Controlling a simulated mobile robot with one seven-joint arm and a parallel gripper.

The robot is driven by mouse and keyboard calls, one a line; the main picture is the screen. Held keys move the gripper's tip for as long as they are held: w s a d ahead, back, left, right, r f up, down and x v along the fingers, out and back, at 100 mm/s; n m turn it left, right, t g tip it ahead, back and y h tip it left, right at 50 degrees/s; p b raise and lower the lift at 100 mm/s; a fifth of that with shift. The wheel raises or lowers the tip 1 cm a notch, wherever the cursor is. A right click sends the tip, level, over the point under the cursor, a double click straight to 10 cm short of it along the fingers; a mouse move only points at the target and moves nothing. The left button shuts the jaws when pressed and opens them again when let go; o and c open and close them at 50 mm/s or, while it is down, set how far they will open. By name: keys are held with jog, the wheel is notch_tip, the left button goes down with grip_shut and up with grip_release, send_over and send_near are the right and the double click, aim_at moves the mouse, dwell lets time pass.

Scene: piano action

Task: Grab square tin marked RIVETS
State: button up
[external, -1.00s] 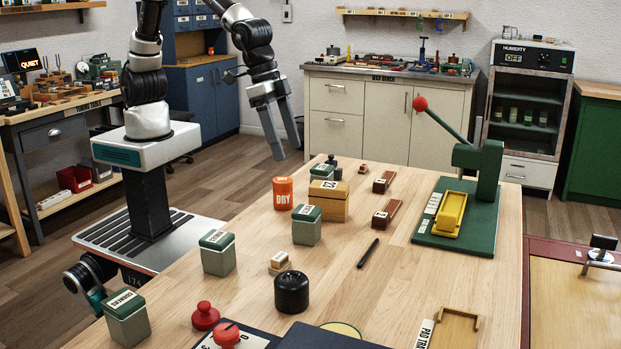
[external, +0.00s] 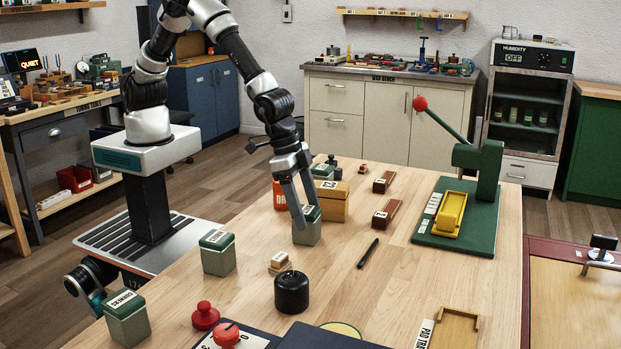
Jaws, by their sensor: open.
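Several square green tins with dark green lids and white labels stand on the wooden table. One tin (external: 309,232) is mid-table, with my gripper (external: 307,219) pointing down at it. The gripper is open; one finger passes in front of the tin's left side and the other reaches its lid area. I cannot tell whether they touch it. Other tins stand at the left edge (external: 218,258), the front left corner (external: 127,325) and the far end (external: 322,172). The front left label seems to read CORNERS. The other labels are too small to read, so I cannot tell which says RIVETS.
An orange DRY canister (external: 279,196) is partly hidden behind my gripper. A wooden box (external: 333,208) stands close to the right of the mid-table tin. A black round jar (external: 291,293), a small block (external: 279,262) and a black pen (external: 368,253) lie nearer. A green press (external: 478,200) stands right.

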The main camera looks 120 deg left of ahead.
aim_at(311, 225)
jog(key=x, duration=0.3)
jog(key=shift+s+a+f, duration=0.15)
jog(key=shift+a+f, duration=0.2)
jog(key=shift+f, duration=0.1)
jog(key=shift+w+f, duration=0.25)
jog(key=shift+f, duration=0.35)
jog(key=c, duration=1.3)
jog(key=shift+r, duration=0.1)
